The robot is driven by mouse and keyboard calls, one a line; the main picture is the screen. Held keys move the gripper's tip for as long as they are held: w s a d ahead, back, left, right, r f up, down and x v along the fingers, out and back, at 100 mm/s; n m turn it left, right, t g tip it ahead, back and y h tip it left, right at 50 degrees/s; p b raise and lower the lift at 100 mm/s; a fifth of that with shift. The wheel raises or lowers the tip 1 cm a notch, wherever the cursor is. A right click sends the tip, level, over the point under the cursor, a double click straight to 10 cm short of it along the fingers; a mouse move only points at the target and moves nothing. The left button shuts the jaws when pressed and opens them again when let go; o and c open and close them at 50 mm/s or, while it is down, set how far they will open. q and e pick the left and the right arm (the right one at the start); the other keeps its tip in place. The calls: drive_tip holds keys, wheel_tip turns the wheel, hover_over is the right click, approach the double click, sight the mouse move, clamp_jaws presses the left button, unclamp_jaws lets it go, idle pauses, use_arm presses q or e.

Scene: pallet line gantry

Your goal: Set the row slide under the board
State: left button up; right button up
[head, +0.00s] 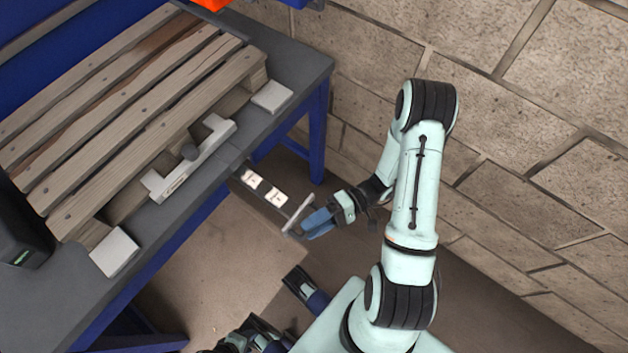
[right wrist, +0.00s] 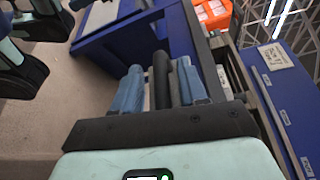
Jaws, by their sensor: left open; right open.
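A dark slide (head: 262,191) with two white marked tiles juts out from the bench's front edge and has a pale crossbar (head: 298,213) at its outer end. I take it as the row slide. The wooden board slats (head: 120,105) lie on the bench, left of it. My right gripper (head: 304,230) is open beside the crossbar's lower end; I cannot tell whether it touches. In the right wrist view its blue fingers (right wrist: 160,90) stand apart, with dark upright parts between them. My left gripper (head: 265,335) is open at the bottom edge, partly cut off and apart from the slide.
A dark device (head: 22,235) stands at the left. A brick wall (head: 530,150) bounds the right. Floor before the bench is open.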

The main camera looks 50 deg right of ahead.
drive_tip(key=v, duration=1.3)
drive_tip(key=shift+d, duration=0.25)
drive_tip(key=shift+s, duration=0.1)
